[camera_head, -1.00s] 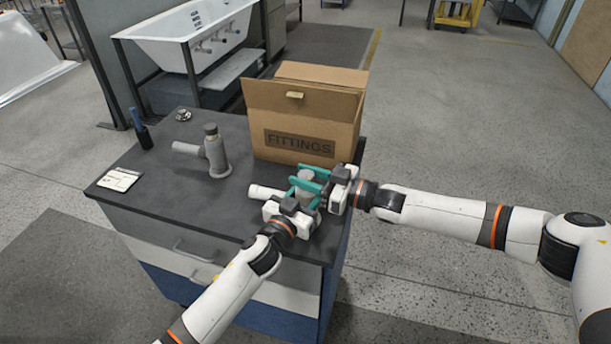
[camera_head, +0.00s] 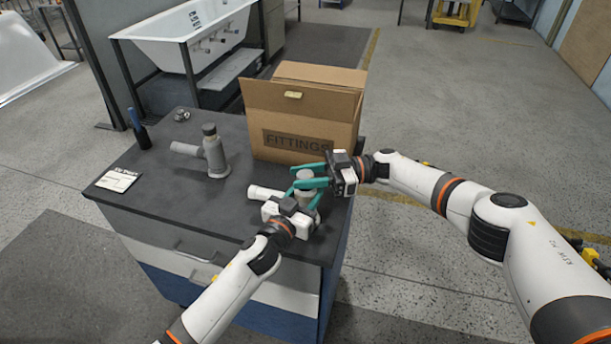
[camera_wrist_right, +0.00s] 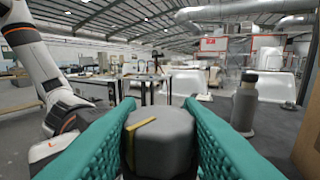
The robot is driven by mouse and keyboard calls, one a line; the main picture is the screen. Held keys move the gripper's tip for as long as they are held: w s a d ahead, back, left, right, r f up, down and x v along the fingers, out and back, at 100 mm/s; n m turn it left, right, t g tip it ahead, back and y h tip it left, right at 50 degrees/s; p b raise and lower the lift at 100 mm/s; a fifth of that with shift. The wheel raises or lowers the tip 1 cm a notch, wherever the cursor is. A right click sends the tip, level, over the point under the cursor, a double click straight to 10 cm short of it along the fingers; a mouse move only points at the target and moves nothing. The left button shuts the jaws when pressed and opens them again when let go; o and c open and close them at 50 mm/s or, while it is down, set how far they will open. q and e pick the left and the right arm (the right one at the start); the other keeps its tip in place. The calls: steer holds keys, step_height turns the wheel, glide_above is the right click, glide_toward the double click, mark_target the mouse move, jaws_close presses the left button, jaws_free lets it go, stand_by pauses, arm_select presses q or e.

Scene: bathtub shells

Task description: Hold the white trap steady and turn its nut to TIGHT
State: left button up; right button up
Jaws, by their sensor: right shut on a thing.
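The white trap stands upright near the front right of the dark bench top, its side pipe (camera_head: 264,193) pointing left. Its grey nut (camera_head: 305,174) is on top. My right gripper (camera_head: 309,177) comes from the right and is shut on the nut. In the right wrist view the nut (camera_wrist_right: 168,140) fills the space between the teal fingers and has a yellow stripe. My left gripper (camera_head: 304,196) has its fingers on either side of the trap's body, below the nut, and appears shut on it. The trap's lower part is hidden. No TIGHT mark is legible.
A cardboard FITTINGS box (camera_head: 302,115) stands close behind the trap. A grey trap (camera_head: 214,155) stands to the left; it also shows in the right wrist view (camera_wrist_right: 245,101).

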arm_select(q)
steer(key=shift+s, duration=0.15)
arm_select(e)
steer(key=shift+w+d+f, duration=0.1)
steer(key=shift+w+d, duration=0.1)
steer(key=shift+d, duration=0.1)
steer(key=o, duration=0.8)
steer(key=shift+o, duration=0.8)
steer(key=shift+s+a, duration=0.1)
steer(key=w+d, duration=0.1)
steer(key=d, duration=0.6)
steer(key=shift+d, duration=0.2)
arm_select(q)
steer(key=o, duration=1.1)
steer(key=shift+o, duration=0.2)
arm_select(e)
steer(key=shift+w, duration=0.1)
